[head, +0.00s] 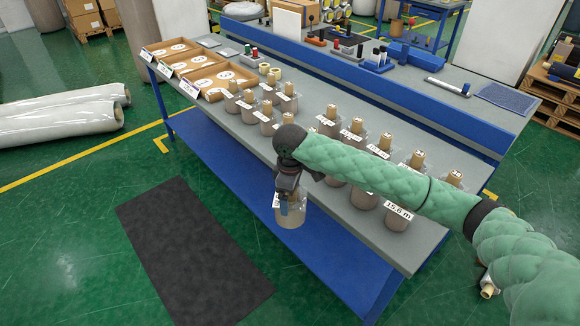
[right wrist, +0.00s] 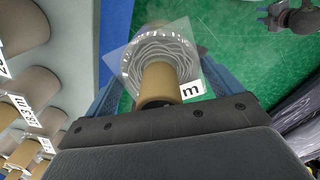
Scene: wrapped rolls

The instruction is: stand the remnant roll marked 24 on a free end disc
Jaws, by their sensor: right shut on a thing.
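My right gripper (head: 288,188) is shut on the core of a wrapped roll (head: 291,213) and holds it upright, just off the front edge of the table. In the right wrist view the roll (right wrist: 150,52) shows crinkled clear wrap around a tan core (right wrist: 162,80). White discs (head: 222,75) lie in shallow brown trays (head: 233,89) at the table's far left end; some carry dark marks. My left gripper does not show.
Several wrapped rolls (head: 267,119) with labels stand in rows on the grey table (head: 228,122). My right arm passes over the rows on the right. A blue lower shelf (head: 228,158) lies beneath. A dark mat (head: 190,245) lies on the green floor in front.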

